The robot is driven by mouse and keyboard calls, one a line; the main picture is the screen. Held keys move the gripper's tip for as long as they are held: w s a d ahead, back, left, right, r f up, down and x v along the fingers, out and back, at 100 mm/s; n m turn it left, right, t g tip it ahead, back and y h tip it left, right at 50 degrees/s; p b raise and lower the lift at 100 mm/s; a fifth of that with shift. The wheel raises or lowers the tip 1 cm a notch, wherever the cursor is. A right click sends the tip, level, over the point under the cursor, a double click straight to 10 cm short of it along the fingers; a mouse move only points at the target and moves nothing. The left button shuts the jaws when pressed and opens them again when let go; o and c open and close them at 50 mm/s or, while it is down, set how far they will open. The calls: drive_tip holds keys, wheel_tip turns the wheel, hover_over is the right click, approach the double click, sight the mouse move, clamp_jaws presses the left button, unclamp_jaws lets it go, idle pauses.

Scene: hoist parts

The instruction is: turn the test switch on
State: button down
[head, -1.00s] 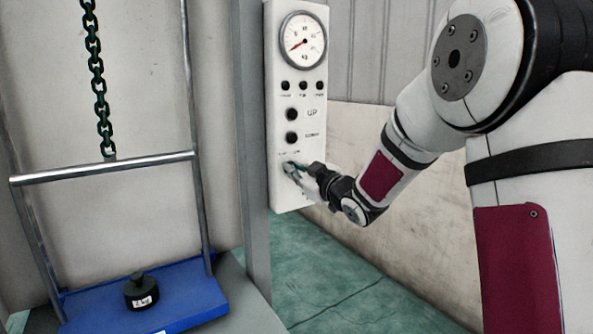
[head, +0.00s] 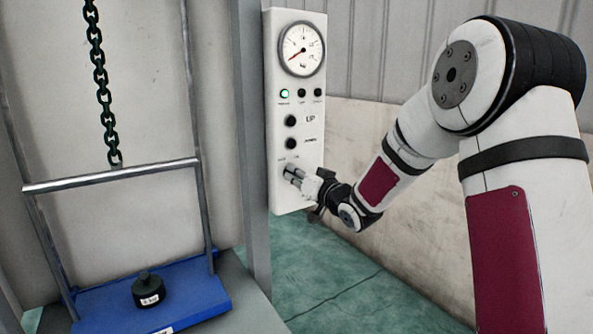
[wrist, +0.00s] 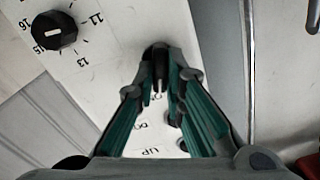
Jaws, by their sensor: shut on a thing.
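The white control panel (head: 300,205) hangs upright beside a grey post. The test switch is low on its face, mostly hidden behind my gripper (head: 295,176) in the head view. In the wrist view the switch shows as a dark knob (wrist: 160,65) with a pale line on it, between the teal-lined fingers of my gripper (wrist: 160,80). The fingers are shut on it. The left lamp (head: 284,93) of the panel's row of three glows green; the other two are dark.
A gauge (head: 302,49) and black UP (head: 291,121) and DOWN (head: 291,144) buttons sit above the switch. A numbered black dial (wrist: 54,30) shows in the wrist view. At left, a chain (head: 97,75) meets a frame over a blue platform (head: 190,300) bearing a black weight (head: 149,290).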

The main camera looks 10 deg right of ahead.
drive_tip(key=shift+m+p, duration=0.5)
drive_tip(key=shift+m, duration=0.3)
drive_tip(key=c, duration=1.7)
unclamp_jaws()
drive_tip(key=shift+o, duration=0.2)
drive_tip(key=shift+d, duration=0.1)
drive_tip(key=v, duration=1.2)
